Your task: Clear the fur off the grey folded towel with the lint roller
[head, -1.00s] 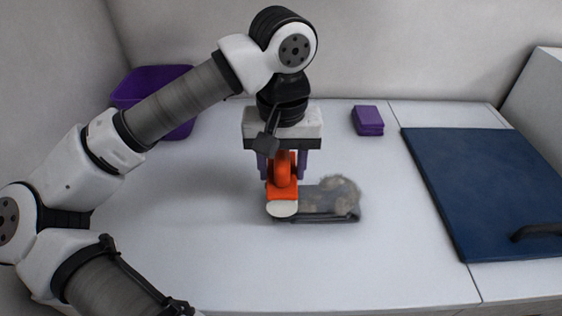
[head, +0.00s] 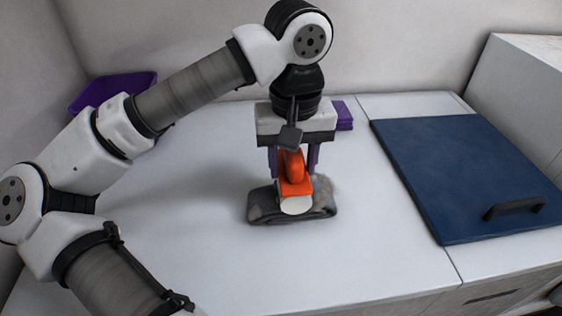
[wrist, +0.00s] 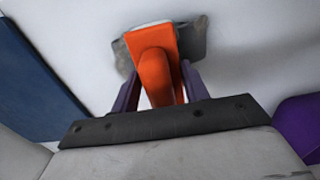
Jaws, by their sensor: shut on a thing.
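The grey folded towel (head: 264,207) lies on the white counter in the middle of the head view; it also shows in the wrist view (wrist: 195,42). Light brown fur (head: 323,187) shows at its right end. My gripper (head: 294,168) is shut on the orange handle of the lint roller (head: 296,186). The roller's white head (head: 296,205) is over the towel's middle and seems to touch it. In the wrist view, the orange lint roller (wrist: 151,55) sits between my purple fingers and hides much of the towel.
A blue mat or panel (head: 455,175) with a black handle (head: 515,208) lies to the right. A purple bin (head: 112,90) stands at the back left. Purple folded cloths or blocks (head: 343,115) lie behind my gripper. The counter's front left is clear.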

